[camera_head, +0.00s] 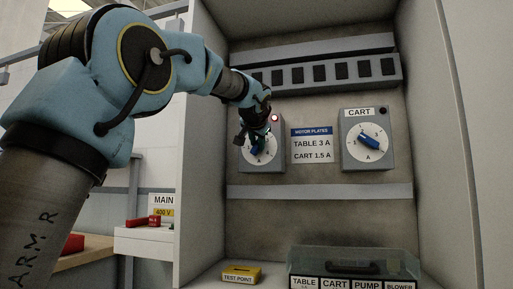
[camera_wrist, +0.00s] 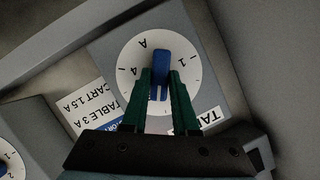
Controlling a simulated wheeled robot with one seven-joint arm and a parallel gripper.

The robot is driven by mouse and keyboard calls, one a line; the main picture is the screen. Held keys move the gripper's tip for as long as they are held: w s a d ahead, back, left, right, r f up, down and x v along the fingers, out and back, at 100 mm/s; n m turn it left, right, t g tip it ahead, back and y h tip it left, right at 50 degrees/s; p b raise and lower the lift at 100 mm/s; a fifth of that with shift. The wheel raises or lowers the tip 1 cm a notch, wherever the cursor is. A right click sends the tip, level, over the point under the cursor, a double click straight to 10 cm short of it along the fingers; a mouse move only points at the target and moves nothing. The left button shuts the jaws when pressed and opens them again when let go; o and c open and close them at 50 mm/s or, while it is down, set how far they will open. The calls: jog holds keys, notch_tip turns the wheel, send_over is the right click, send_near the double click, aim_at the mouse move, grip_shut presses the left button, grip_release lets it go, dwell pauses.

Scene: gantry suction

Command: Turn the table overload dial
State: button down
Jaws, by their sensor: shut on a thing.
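The table overload dial is a blue knob on a round white scale in a grey box (camera_head: 246,163), left of the motor plates sign. In the wrist view the blue knob (camera_wrist: 160,66) stands between the green fingers of my gripper (camera_wrist: 162,86), which is shut on it. The white scale (camera_wrist: 128,66) shows A and the marks 4 and 1 in that view. In the head view my gripper (camera_head: 256,139) covers the upper part of the dial, and a red lamp (camera_head: 275,118) shows beside it.
The CART dial box (camera_head: 364,139) with its own blue knob is at the right. The sign (camera_head: 312,146) reads TABLE 3 A, CART 1.5 A. Below are a yellow test point block (camera_head: 241,274) and a clear lidded box (camera_head: 353,262). Cabinet side walls (camera_head: 204,120) flank the panel.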

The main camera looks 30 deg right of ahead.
jog(key=shift+s+d+f+m+t+y+b, duration=0.15)
jog(key=shift+m+t+b, duration=0.25)
jog(key=shift+m+b, duration=0.3)
jog(key=shift+w+a+f+m+t+y+b, duration=0.15)
jog(key=shift+m+t+b, duration=0.25)
jog(key=shift+m+b, duration=0.25)
jog(key=shift+d+r+m, duration=0.1)
jog(key=shift+r+m, duration=0.1)
jog(key=shift+m, duration=0.05)
jog(key=shift+s, duration=0.1)
jog(key=c, duration=0.7)
grip_release()
jog(key=b+v, duration=0.2)
jog(key=v, duration=0.8)
jog(key=shift+s, duration=0.4)
